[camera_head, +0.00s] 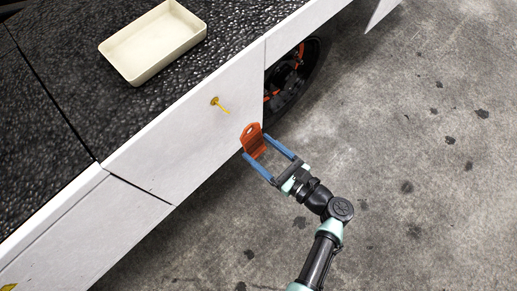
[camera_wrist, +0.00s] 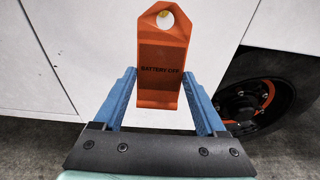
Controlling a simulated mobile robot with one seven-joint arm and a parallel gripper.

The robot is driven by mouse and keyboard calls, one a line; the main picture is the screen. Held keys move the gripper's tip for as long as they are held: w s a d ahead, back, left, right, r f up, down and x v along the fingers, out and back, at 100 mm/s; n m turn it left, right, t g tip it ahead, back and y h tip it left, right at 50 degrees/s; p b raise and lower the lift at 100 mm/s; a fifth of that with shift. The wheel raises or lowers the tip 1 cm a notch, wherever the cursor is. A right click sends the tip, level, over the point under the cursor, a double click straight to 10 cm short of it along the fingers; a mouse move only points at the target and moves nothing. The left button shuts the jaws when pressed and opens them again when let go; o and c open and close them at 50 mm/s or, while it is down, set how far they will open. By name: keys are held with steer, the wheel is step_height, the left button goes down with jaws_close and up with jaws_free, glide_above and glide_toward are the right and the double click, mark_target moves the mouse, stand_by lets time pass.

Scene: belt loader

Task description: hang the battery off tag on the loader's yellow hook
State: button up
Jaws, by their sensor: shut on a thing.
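The orange battery off tag (camera_head: 252,138) is held upright between the blue fingers of my gripper (camera_head: 257,147). In the wrist view the tag (camera_wrist: 160,52) faces me, with "BATTERY OFF" across its middle and a hole in its narrowed top. My gripper (camera_wrist: 159,84) is shut on its lower part. The yellow hook (camera_head: 220,105) sticks out of the loader's white side panel, up and left of the tag in the head view, and the two look apart. In the wrist view a small yellowish spot shows through the hole, likely the hook.
The loader's white side (camera_head: 188,148) stands close in front of the tag. A cream tray (camera_head: 153,42) lies on the black top surface above. A black wheel with orange parts (camera_head: 290,82) sits right of the panel. The concrete floor (camera_head: 420,140) at the right is clear.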

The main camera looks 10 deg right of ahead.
steer(key=b+x, duration=0.3)
steer(key=x, duration=0.6)
steer(key=shift+w+a, duration=0.25)
steer(key=shift+w, duration=0.05)
stand_by(0.6)
stand_by(0.6)
steer(key=o, duration=1.3)
